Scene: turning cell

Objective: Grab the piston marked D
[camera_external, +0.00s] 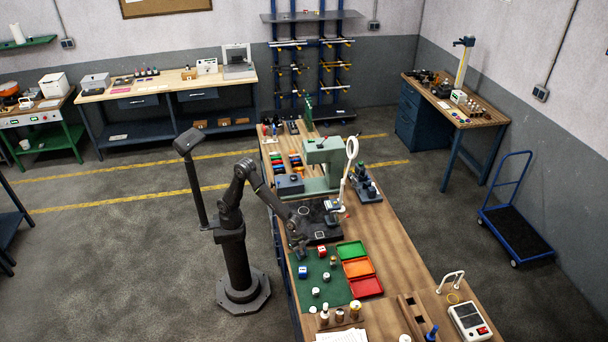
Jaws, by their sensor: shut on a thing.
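Several small cylinder-like pieces stand on a dark green mat (336,290) on the near bench. They include a blue-and-white one (303,271), a red-and-white one (322,252) and a whitish one (315,291). Letters on them are too small to read, so I cannot tell which is marked D. My gripper (301,254) points down at the mat's back left part, behind the blue-and-white piece. It is shut on a small piece, mostly hidden by the fingers. I cannot tell its mark, or whether it touches the mat.
Green (351,250), orange (358,268) and red (366,287) trays lie right of the mat. A dark plate (318,232) and a pale green machine (324,156) stand behind. Bottles (340,316) stand at the front. The bench's right side (400,262) is mostly clear.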

